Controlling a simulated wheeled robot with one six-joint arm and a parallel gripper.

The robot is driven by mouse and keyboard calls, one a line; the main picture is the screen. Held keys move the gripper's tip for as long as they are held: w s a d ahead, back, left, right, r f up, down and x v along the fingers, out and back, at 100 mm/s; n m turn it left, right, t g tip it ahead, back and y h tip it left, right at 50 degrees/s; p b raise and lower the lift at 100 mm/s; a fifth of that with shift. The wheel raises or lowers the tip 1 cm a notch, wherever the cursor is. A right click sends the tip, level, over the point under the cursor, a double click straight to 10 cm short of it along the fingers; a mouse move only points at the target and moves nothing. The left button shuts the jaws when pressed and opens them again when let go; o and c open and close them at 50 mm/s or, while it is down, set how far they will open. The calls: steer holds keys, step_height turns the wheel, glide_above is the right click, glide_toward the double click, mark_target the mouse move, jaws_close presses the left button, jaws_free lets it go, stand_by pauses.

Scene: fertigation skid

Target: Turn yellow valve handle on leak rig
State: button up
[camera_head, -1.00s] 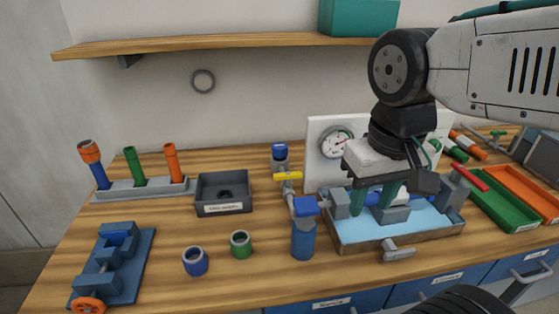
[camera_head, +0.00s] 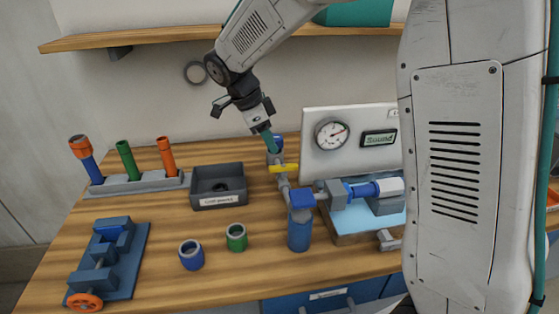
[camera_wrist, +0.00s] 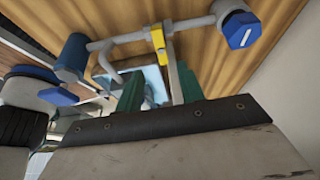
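The yellow valve handle (camera_head: 284,168) sits crosswise on the grey pipe (camera_head: 282,184) at the left of the leak rig (camera_head: 352,239). It also shows in the wrist view (camera_wrist: 158,38), beyond my fingertips and roughly between their lines. My gripper (camera_head: 271,143) points down just above and behind the handle, apart from it as far as I can tell. In the wrist view its two green fingers (camera_wrist: 158,86) stand apart with nothing held between them. A blue and white fitting (camera_head: 375,188) lies in the rig's clamp.
A white panel with a gauge (camera_head: 332,134) and a display (camera_head: 378,139) reading "Sound" stands behind the rig. A blue canister (camera_head: 299,232) is near the handle. My arm hides the right side.

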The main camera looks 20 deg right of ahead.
mark_target(283, 166)
steer(key=shift+w+f, duration=0.1)
steer(key=shift+f, duration=0.3)
steer(key=x, duration=0.7)
steer(key=shift+d, duration=0.1)
jaws_close()
